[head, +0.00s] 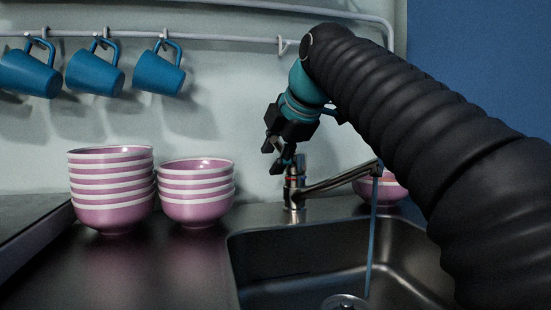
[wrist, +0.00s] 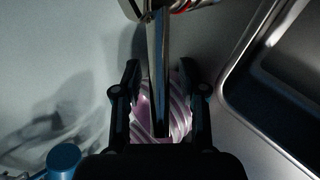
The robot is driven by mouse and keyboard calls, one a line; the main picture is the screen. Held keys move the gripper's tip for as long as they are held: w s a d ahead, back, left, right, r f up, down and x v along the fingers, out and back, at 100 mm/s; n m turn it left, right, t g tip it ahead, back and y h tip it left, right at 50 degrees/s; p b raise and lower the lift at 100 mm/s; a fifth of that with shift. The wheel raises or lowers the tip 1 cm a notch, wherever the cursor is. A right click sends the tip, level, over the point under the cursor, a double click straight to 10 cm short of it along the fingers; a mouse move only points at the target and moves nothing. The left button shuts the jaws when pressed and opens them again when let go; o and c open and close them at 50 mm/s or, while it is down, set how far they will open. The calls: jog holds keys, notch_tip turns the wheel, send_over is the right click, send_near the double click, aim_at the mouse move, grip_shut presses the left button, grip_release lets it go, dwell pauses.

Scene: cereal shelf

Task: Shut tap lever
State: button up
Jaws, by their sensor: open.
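The metal tap (head: 293,195) stands behind the sink, its spout reaching right over the basin. A thin stream of water (head: 370,245) falls from the spout to the drain. My gripper (head: 275,155) is just above and left of the tap body, pointing down. In the wrist view, the long metal tap lever (wrist: 157,75) runs from the top edge down between the two open fingers of my gripper (wrist: 160,78). Gaps show on both sides of the lever, and I cannot tell of any contact. In the head view most of the lever is hidden by my gripper.
Two stacks of pink striped bowls (head: 110,190) (head: 196,193) stand left of the tap. Another pink bowl (head: 392,190) is behind the spout. Several blue mugs (head: 95,73) hang from a rail (head: 225,38). The sink (head: 300,262) is open below.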

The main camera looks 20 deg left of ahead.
jog(key=shift+w+a+f, duration=0.1)
grip_shut()
